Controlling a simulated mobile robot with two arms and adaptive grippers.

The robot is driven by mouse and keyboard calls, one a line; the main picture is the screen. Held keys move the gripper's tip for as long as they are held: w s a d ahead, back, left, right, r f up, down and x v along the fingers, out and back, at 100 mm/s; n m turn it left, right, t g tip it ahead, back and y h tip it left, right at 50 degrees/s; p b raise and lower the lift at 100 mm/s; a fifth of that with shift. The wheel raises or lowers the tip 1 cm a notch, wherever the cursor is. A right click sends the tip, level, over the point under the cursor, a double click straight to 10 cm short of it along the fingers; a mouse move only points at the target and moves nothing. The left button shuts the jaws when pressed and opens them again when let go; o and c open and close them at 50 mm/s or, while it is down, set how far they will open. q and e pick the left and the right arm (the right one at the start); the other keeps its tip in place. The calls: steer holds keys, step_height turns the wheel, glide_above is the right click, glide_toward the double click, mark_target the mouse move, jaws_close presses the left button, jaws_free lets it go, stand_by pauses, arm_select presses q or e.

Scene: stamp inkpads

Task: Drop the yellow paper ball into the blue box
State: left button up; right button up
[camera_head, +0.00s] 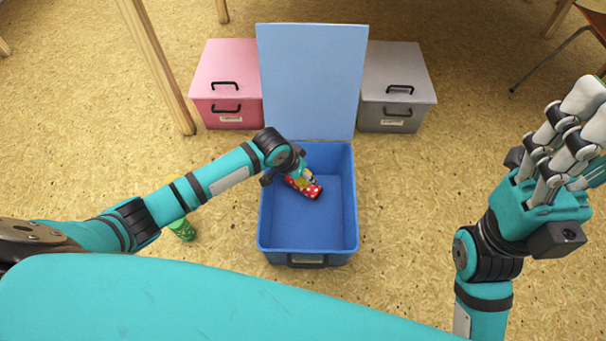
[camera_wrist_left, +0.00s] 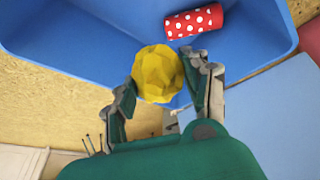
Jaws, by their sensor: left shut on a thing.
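The blue box (camera_head: 335,222) stands open on the floor in the head view, its lid (camera_head: 312,80) raised at the back. My left gripper (camera_head: 308,179) is over the box and shut on the yellow paper ball (camera_wrist_left: 158,72). In the left wrist view the faceted ball sits between the two fingers, with the box (camera_wrist_left: 75,35) beyond it. Only a bit of the ball (camera_head: 302,184) shows in the head view. My right gripper (camera_head: 575,140) is raised at the right, away from the box; its finger opening is unclear.
A red cylinder with white dots (camera_head: 312,191) lies inside the blue box. A pink box (camera_head: 232,65) and a grey box (camera_head: 402,70), both closed, stand behind on either side. A green can (camera_head: 182,230) is on the floor at left, near my left arm.

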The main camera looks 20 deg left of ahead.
arm_select(q)
steer(key=o, duration=0.8)
steer(key=shift+r, duration=0.15)
steer(key=v, duration=1.1)
steer(key=shift+s+r, duration=0.2)
steer(key=shift+r, duration=0.15)
